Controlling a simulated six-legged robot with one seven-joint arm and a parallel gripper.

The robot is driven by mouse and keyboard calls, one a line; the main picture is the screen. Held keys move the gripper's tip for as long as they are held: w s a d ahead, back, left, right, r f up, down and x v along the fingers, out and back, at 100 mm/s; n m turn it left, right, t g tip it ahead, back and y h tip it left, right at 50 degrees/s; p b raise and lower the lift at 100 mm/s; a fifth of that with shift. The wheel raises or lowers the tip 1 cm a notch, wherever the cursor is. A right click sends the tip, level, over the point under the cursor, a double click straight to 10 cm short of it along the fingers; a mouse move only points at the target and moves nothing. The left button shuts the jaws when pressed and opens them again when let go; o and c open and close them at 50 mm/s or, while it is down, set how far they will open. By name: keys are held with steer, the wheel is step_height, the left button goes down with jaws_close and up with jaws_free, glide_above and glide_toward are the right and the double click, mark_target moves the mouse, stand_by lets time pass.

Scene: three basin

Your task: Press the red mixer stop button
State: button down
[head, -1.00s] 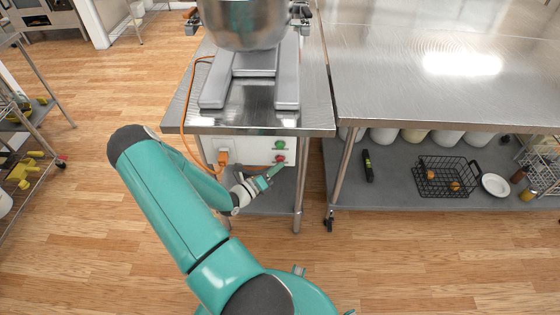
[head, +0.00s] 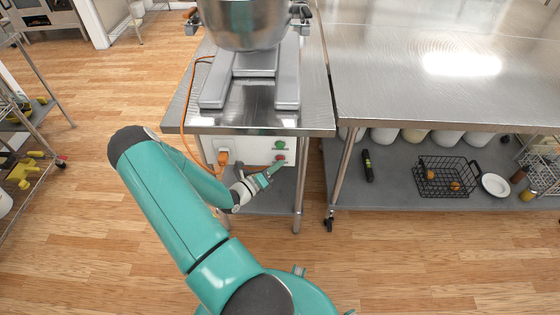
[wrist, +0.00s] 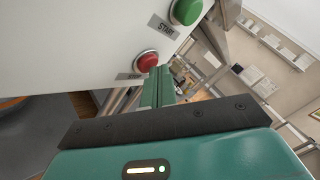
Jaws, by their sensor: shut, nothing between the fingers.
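The red stop button (wrist: 147,61) sits on a white control box, below and left of the green start button (wrist: 186,11) in the wrist view. In the head view the red button (head: 280,157) shows just under the green one (head: 280,145) on the box front. My gripper (wrist: 158,84) is shut with nothing in it. Its fingertips are right beside the red button in the wrist view; I cannot tell whether they touch it. In the head view my gripper (head: 276,167) is just below the red button.
The white control box (head: 250,150) hangs under a steel table edge (head: 315,120) bearing the mixer (head: 245,25). An orange plug (head: 222,157) and cable are at the box's left. A steel table leg (head: 300,195) stands to the right. A black wire basket (head: 445,177) lies on a lower shelf.

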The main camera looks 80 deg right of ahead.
steer(key=shift+a, duration=0.15)
steer(key=shift+s+a, duration=0.15)
steer(key=shift+a, duration=0.6)
steer(key=shift+a, duration=0.1)
steer(key=shift+s+a, duration=0.2)
steer(key=shift+a, duration=0.6)
steer(key=shift+s+a, duration=0.15)
steer(key=shift+a, duration=0.6)
steer(key=shift+s+a, duration=0.2)
steer(key=shift+a, duration=0.6)
